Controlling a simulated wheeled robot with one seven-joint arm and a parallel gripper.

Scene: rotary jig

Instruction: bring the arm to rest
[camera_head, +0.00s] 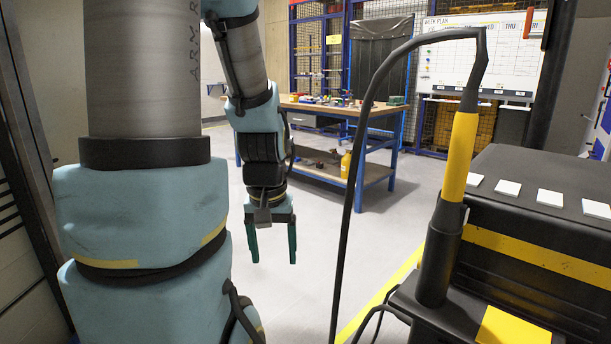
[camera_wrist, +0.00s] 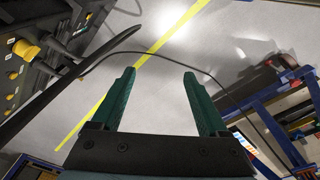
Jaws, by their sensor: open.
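My gripper (camera_head: 273,250) hangs pointing down in the head view, with its two green fingers apart and nothing between them. It is over open grey floor, left of a black cable and clear of the workbench behind. My arm takes up the left of the head view.
A black machine (camera_head: 560,240) stands at the right, with a yellow-handled tool (camera_head: 460,155) upright in a holder. Its black cable (camera_head: 357,150) arcs near my gripper. A blue-legged workbench (camera_head: 330,108) with small items stands behind. A yellow line (camera_wrist: 155,48) crosses the floor.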

